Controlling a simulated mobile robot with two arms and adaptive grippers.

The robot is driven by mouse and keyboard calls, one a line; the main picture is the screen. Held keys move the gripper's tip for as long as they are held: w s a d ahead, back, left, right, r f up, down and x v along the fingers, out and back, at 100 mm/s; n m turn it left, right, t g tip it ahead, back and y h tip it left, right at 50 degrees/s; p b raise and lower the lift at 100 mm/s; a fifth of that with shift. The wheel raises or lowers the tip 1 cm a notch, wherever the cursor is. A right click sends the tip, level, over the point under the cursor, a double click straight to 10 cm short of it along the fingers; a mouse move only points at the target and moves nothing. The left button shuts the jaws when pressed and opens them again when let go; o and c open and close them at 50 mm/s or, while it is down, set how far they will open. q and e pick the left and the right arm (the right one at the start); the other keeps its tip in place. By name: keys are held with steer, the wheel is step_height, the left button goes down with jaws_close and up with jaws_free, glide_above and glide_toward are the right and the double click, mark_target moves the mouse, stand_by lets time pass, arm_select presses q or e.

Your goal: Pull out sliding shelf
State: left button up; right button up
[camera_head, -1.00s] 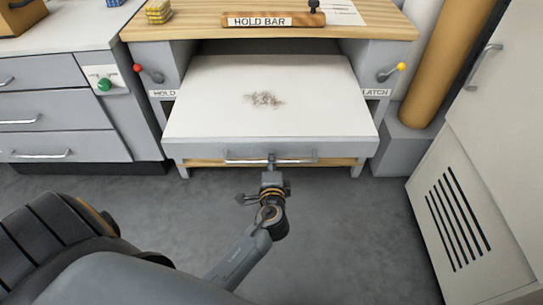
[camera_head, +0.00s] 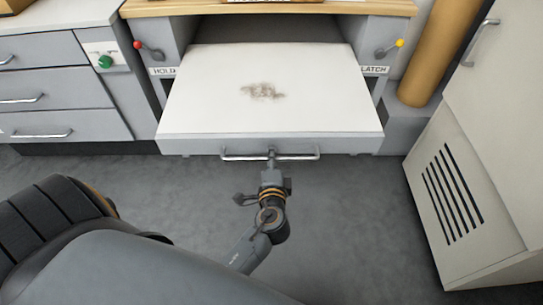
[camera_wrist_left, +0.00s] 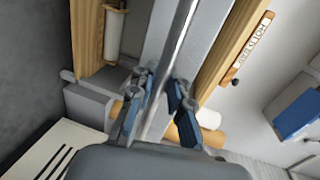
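The sliding shelf (camera_head: 215,105) is a white board with a grey front, drawn well out from under the wooden-topped bench (camera_head: 270,8). A patch of brownish dust or shavings (camera_head: 262,91) lies on it. Its metal bar handle (camera_head: 240,157) runs along the front. My left gripper (camera_head: 272,158) is at the handle's middle. In the left wrist view the handle bar (camera_wrist_left: 172,65) passes between the blue-padded fingers of my left gripper (camera_wrist_left: 160,105), which look closed on it. My right gripper is not in view.
Drawers (camera_head: 60,90) stand left. A vented cabinet (camera_head: 470,190) stands close at right. The floor (camera_head: 340,220) before the shelf is clear.

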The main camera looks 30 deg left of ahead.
arm_select(q)
steer(key=shift+o, duration=1)
steer(key=shift+s+d, duration=0.1)
steer(key=shift+s, duration=0.1)
steer(key=v, duration=1.1)
steer(key=shift+s+d, duration=0.2)
steer(key=shift+a+r, duration=0.1)
